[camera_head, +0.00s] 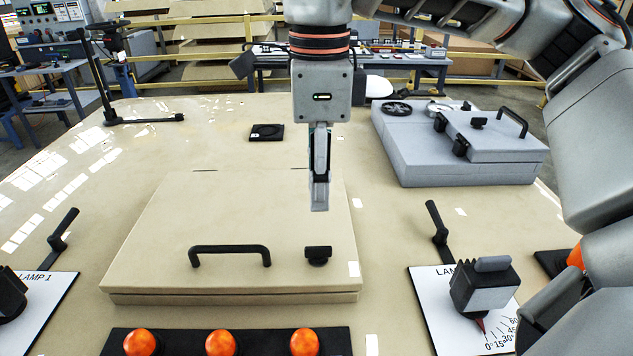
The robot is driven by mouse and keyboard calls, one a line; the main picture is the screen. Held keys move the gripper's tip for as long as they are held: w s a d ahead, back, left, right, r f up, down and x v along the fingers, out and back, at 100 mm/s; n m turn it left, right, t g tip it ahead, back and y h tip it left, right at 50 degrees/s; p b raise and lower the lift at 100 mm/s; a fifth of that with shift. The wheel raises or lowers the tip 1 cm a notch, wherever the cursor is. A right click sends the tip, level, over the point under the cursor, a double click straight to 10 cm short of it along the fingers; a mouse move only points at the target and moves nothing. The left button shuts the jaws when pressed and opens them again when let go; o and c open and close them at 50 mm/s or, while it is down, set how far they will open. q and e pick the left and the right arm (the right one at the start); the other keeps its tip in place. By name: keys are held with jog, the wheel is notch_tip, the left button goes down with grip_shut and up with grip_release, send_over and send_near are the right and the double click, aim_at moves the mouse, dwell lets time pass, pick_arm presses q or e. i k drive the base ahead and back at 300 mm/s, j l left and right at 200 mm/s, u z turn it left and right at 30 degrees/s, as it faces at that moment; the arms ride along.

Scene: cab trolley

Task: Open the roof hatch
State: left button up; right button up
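The roof hatch (160,240) is a beige lid lying flat on the beige roof, with a thin seam along its front edge. A black bar handle (230,250) is near its front edge. A black latch knob (318,255) sits to the right of the handle. My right gripper (319,205) hangs pointing down over the right part of the hatch, behind the knob in the picture. It looks apart from the handle and knob. Its fingers are seen edge-on, so its opening is hidden. My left gripper is not in view.
A grey box with a smaller lid (460,145) stands at the back right. Orange lamps (220,343) line the front. Lamp units on white plates (470,300) flank the hatch. A black bracket (110,90) stands at the back left; a small black square (267,132) lies behind the hatch.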

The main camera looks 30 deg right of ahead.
aim_at(227, 231)
jog(key=k, duration=1.5)
